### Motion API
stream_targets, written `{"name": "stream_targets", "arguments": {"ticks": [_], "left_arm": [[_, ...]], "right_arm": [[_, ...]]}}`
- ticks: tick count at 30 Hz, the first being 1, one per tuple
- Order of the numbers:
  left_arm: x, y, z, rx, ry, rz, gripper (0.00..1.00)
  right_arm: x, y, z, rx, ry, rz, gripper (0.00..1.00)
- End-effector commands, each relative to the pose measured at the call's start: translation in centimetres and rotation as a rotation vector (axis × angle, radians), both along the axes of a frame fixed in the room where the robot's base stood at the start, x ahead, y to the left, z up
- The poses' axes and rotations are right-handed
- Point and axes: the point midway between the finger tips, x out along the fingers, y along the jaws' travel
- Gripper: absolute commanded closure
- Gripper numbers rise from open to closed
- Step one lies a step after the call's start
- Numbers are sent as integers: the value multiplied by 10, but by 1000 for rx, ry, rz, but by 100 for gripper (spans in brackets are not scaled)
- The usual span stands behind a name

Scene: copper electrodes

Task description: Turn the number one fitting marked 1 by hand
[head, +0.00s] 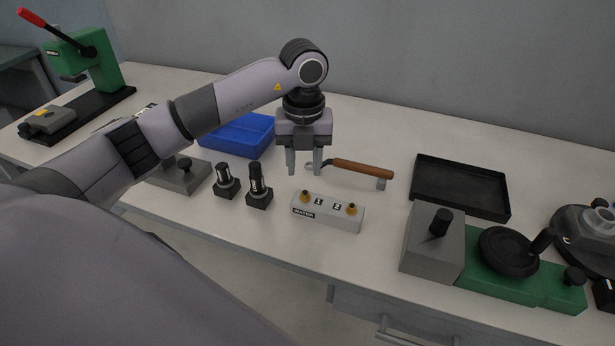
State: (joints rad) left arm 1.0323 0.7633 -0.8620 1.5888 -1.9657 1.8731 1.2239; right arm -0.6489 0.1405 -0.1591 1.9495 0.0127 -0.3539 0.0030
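A pale grey block (333,216) with a "WATER" label stands upright on the table near the middle. It carries two brass fittings. The number one fitting (305,196) is at its left end beside a dark "1" tag. The number two fitting (351,209) is at its right end beside a "2" tag. My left gripper (304,170) points down behind the block, above and beyond the number one fitting. Its two fingers are apart with nothing seen between them, and it does not appear to touch the fitting. My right gripper is not in view.
A wooden-handled tool (362,169) lies just right of my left gripper. Two black knobbed posts (258,188) stand left of the block. A blue tray (237,136) is behind, a black tray (461,187) to the right. A green device with a handwheel (507,250) sits front right.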

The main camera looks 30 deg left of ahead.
Motion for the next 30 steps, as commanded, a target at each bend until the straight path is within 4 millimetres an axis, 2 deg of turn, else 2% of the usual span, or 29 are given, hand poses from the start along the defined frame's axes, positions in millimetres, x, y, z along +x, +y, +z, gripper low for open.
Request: {"name": "stream_targets", "arguments": {"ticks": [8, 14, 17, 30], "left_arm": [[-1, -1, -36, -1, 3, -1, 60], [-1, -1, -64, -2, 1, -3, 60], [0, -1, -59, -2, 0, -3, 60], [0, -1, -66, -2, 0, -3, 60]], "right_arm": [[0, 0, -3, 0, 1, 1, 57], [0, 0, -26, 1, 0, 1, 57], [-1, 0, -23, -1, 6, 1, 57], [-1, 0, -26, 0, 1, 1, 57]]}}
